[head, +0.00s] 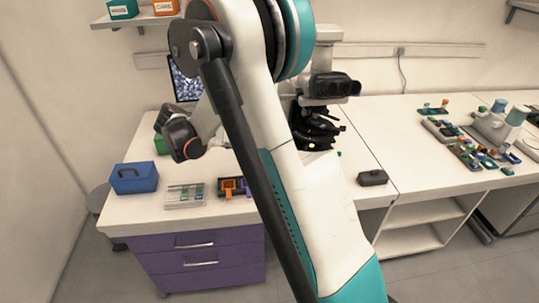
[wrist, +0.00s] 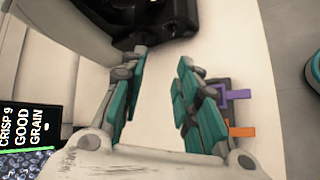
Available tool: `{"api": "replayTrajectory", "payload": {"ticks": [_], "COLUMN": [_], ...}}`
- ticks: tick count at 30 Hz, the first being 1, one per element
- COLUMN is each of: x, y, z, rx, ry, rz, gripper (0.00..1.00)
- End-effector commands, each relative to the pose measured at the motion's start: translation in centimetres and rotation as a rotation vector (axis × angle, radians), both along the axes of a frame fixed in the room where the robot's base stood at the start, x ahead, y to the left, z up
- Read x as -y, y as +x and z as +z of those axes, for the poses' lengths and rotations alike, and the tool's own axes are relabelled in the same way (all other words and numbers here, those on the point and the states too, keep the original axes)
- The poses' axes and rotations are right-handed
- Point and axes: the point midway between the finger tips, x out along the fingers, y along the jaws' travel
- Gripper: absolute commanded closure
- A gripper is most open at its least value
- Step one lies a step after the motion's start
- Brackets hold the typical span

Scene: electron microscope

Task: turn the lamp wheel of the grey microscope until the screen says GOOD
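The grey microscope (head: 324,58) stands at the back of the bench in the head view, with black eyepieces and a dark stage, partly hidden behind my arm. In the wrist view, a dark part of the microscope (wrist: 150,22) fills the top, just beyond my gripper (wrist: 163,62). My gripper is open, with teal pads apart and only white bench between them. I cannot make out the lamp wheel in either view. The screen (wrist: 30,125) shows sideways at the wrist view's lower left; its text reads CRISP 9, GOOD, GRAIN. It also shows in the head view (head: 186,80).
A blue box (head: 134,178), a clear slide tray (head: 186,196) and a holder with orange parts (head: 232,187) sit along the bench's front left. A small dark block (head: 372,178) lies at the right.

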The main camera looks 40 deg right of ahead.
Motion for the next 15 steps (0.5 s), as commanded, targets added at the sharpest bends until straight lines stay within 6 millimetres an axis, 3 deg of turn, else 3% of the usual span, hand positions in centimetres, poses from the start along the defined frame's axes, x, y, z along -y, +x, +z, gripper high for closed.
{"api": "replayTrajectory", "payload": {"ticks": [1, 9, 15], "x": [0.5, 2.5, 3.0], "y": [0.7, 2.0, 1.8], "z": [-1.5, -7.9, -11.0], "rx": [-0.032, -0.191, -0.26], "ry": [-0.033, -0.2, -0.269], "rz": [-0.009, -0.071, -0.107], "gripper": [0.71, 0.71, 0.71]}}
